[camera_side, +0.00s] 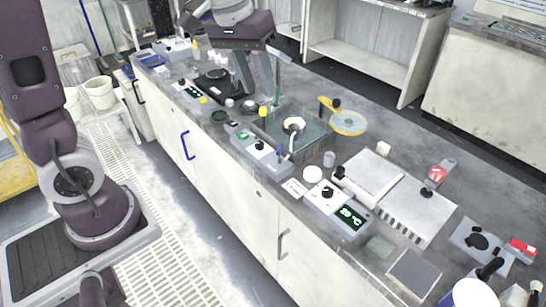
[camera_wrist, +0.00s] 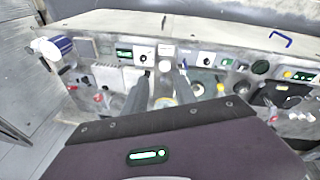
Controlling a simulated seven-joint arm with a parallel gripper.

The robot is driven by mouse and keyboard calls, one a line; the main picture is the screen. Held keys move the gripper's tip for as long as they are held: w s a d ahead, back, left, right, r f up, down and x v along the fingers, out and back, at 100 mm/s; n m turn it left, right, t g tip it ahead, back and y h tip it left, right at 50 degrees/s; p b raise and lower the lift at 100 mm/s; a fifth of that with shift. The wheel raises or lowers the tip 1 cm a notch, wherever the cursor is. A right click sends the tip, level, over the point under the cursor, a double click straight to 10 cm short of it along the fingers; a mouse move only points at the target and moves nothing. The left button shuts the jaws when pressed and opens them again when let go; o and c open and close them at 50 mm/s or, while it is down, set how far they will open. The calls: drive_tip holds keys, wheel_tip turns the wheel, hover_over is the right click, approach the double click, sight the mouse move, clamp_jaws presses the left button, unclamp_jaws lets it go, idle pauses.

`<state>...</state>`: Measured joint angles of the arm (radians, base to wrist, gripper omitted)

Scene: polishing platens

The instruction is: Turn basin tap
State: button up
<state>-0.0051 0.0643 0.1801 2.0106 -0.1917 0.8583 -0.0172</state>
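The basin (camera_side: 312,146) is a sunken, glassy grey-green tank in the bench top, with a pale round piece inside it. A small upright lever with a blue part (camera_side: 281,150) stands at its front edge; I cannot tell whether this is the tap. A yellow round knob (camera_side: 262,111) shows at the basin's left side. My gripper (camera_side: 263,88) is above and behind the basin's left end, fingers pointing down and apart. In the wrist view, my gripper (camera_wrist: 160,82) is open with nothing held; its fingers hide part of the basin area.
A yellow-rimmed disc (camera_side: 348,122) lies right of the basin. A control box with a green display (camera_side: 338,205), a white ribbed plate (camera_side: 405,200) and a grey square pad (camera_side: 414,272) crowd the right side. A dark stand (camera_side: 215,82) is at the left.

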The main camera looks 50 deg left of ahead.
drive_tip(key=s+d+r+m+t+y, duration=0.1)
drive_tip(key=s+m, duration=0.1)
drive_tip(key=s, duration=0.7)
drive_tip(key=s+d+r+m+t, duration=0.1)
drive_tip(key=s+d+m+t, duration=0.1)
drive_tip(key=s, duration=0.8)
drive_tip(key=n+g, duration=0.6)
hover_over(280, 147)
wheel_tip(280, 147, down, 21)
drive_tip(key=shift+n, duration=0.4)
wheel_tip(280, 147, down, 9)
drive_tip(key=shift+f, duration=0.1)
drive_tip(key=shift+c, duration=0.4)
clamp_jaws()
